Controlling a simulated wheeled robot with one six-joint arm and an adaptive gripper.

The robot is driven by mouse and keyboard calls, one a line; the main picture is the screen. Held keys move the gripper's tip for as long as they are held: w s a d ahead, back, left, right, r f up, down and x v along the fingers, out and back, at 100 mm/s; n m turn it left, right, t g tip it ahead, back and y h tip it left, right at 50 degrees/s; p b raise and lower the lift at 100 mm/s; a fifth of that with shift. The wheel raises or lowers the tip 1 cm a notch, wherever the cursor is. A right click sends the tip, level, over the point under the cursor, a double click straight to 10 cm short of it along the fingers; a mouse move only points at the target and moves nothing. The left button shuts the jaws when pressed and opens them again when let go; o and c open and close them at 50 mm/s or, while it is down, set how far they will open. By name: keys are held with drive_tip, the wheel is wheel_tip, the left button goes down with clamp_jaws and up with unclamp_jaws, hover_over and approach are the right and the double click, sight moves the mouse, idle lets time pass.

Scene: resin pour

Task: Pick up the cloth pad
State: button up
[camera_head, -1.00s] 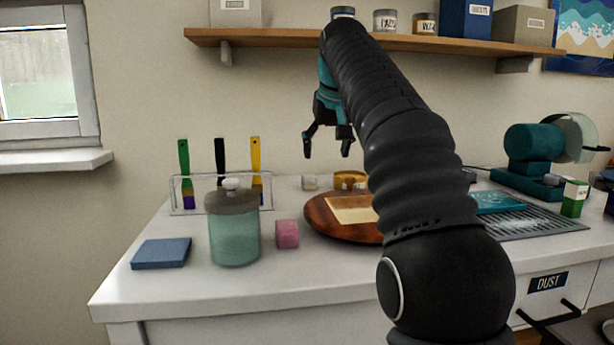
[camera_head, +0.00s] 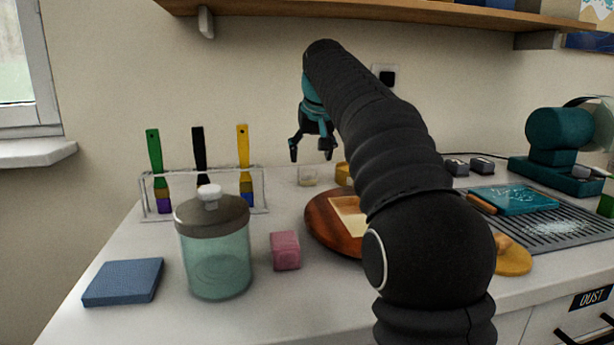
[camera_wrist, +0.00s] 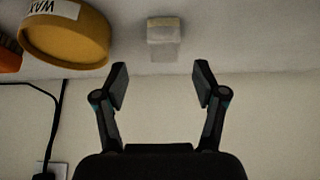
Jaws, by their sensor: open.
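A flat blue square pad (camera_head: 123,282), which looks like the cloth pad, lies on the white worktop at the front left in the head view. It is left of a lidded glass jar (camera_head: 216,262). My gripper (camera_head: 311,157) is in the air above the back of the worktop, well to the right of and higher than the pad. It points down with its fingers apart. In the wrist view my gripper (camera_wrist: 160,82) is open with nothing between the fingers. The pad does not show in the wrist view.
A pink block (camera_head: 285,251) sits right of the jar. Brushes stand in a clear rack (camera_head: 205,189) behind. A round wooden board (camera_head: 325,224) is partly hidden by my arm. A yellow wax tin (camera_wrist: 65,35) and a small pale container (camera_wrist: 165,31) show in the wrist view.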

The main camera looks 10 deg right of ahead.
sight(307, 168)
drive_tip(key=shift+a+x, duration=0.15)
drive_tip(key=shift+x, duration=1.35)
drive_tip(key=shift+a+x, duration=0.1)
drive_tip(key=shift+x, duration=1.35)
drive_tip(key=shift+s, duration=0.1)
drive_tip(key=c, duration=1.2)
drive_tip(key=shift+r, duration=0.1)
drive_tip(key=shift+c, duration=0.2)
drive_tip(key=shift+r, duration=0.5)
drive_tip(key=r, duration=0.3)
drive_tip(key=shift+s+d+r, duration=0.1)
drive_tip(key=shift+d+r, duration=0.1)
drive_tip(key=shift+d, duration=0.2)
drive_tip(key=s+d+r, duration=0.4)
drive_tip(key=d+r, duration=0.2)
drive_tip(key=d, duration=0.4)
drive_tip(key=shift+r, duration=0.15)
drive_tip(key=shift+s, duration=0.15)
